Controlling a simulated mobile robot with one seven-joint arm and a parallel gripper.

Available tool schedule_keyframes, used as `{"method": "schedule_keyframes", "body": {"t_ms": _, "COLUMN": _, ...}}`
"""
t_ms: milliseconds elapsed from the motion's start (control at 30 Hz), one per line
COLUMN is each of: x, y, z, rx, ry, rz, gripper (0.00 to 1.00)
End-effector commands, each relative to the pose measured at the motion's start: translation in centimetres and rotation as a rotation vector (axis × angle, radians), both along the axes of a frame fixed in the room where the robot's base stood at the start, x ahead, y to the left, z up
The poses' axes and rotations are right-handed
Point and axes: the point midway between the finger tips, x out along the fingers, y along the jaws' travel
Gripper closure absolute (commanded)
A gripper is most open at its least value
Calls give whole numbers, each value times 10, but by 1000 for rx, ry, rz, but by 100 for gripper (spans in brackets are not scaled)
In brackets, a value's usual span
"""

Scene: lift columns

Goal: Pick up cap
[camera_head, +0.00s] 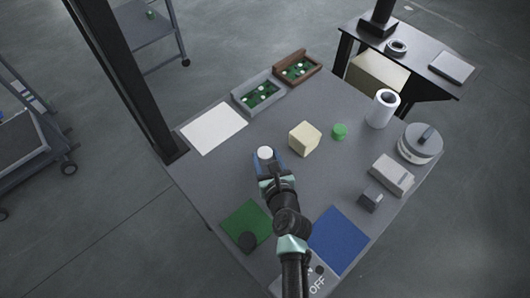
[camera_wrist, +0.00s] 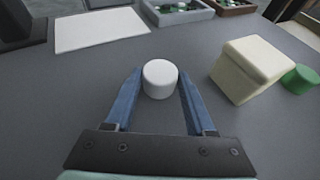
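A white round cap (camera_head: 265,152) stands on the grey table near its middle. In the wrist view the white cap (camera_wrist: 160,78) sits between the tips of the two blue fingers. My gripper (camera_head: 268,160) is open around it, and it also shows in the wrist view (camera_wrist: 160,88). A gap shows between the cap and the right finger; the left finger is close to the cap, and I cannot tell whether it touches. A green cap (camera_head: 339,131) lies farther right on the table, and it shows at the right edge of the wrist view (camera_wrist: 300,79).
A cream block (camera_head: 305,138) stands just right of my gripper. A white sheet (camera_head: 214,128) and two bins with green boards, one grey (camera_head: 240,103) and one brown (camera_head: 318,69), lie behind. A white roll (camera_head: 381,109) stands at right. Green (camera_head: 240,218) and blue mats (camera_head: 339,240) lie in front.

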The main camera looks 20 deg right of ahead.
Motion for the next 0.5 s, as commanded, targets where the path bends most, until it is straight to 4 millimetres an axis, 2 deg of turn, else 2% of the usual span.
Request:
{"method": "schedule_keyframes", "body": {"t_ms": 33, "x": 0, "y": 0, "z": 0, "rx": 0, "ry": 0, "rz": 0, "gripper": 56}}
{"method": "schedule_keyframes", "body": {"t_ms": 267, "x": 0, "y": 0, "z": 0, "rx": 0, "ry": 0, "rz": 0, "gripper": 97}}
{"method": "schedule_keyframes", "body": {"t_ms": 300, "x": 0, "y": 0, "z": 0, "rx": 0, "ry": 0, "rz": 0, "gripper": 100}}
{"method": "schedule_keyframes", "body": {"t_ms": 500, "x": 0, "y": 0, "z": 1, "rx": 0, "ry": -1, "rz": 0, "gripper": 100}}
